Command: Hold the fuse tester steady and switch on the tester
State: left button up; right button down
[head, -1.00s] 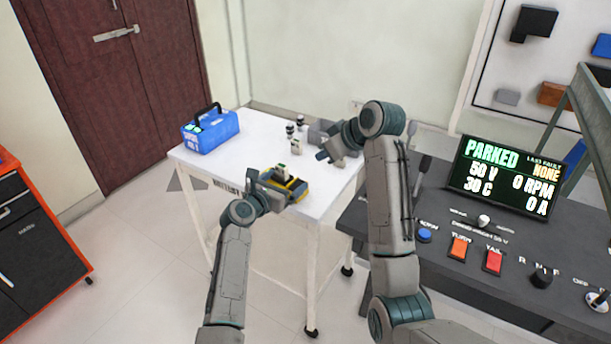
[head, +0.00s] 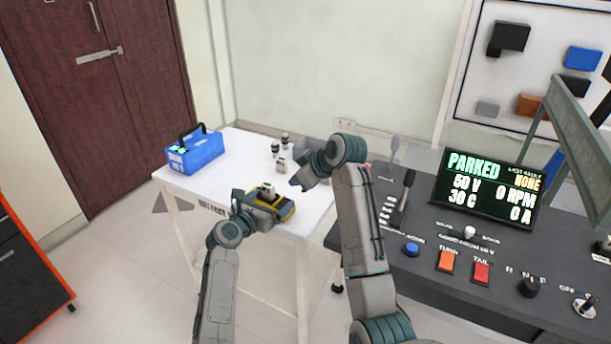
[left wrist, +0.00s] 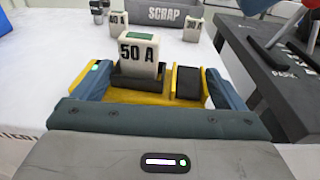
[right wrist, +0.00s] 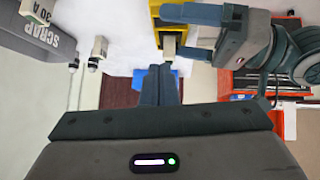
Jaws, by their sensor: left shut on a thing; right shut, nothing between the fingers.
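The fuse tester (head: 284,213) is a yellow and dark block near the front edge of the white table. In the left wrist view it (left wrist: 130,97) holds a white fuse (left wrist: 138,52) marked 50 A upright, beside a black block (left wrist: 188,82) that may be its switch. My left gripper (head: 250,209) is shut on the tester, one finger on each side. My right gripper (head: 296,184) is shut and empty, above the table behind and right of the tester. In the right wrist view its fingers (right wrist: 160,82) are together, apart from the tester (right wrist: 168,22).
A blue box (head: 194,152) with a black handle stands at the table's left. Loose fuses (head: 281,164) and a grey SCRAP bin (left wrist: 168,15) stand behind the tester. A dark console (head: 420,220) with a lever, buttons and a PARKED screen (head: 488,189) is at right.

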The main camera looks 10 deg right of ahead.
aim_at(280, 201)
jog(key=x, duration=0.4)
notch_tip(280, 201, down, 2)
jog(key=shift+w+d+f, duration=0.1)
jog(key=shift+d+f, duration=0.05)
jog(key=shift+f, duration=0.75)
jog(key=shift+d, duration=0.1)
jog(key=shift+w+f, duration=0.1)
jog(key=shift+f, duration=0.15)
jog(key=shift+s+a+r, duration=0.25)
jog(key=shift+s+a, duration=0.25)
jog(key=shift+s, duration=0.05)
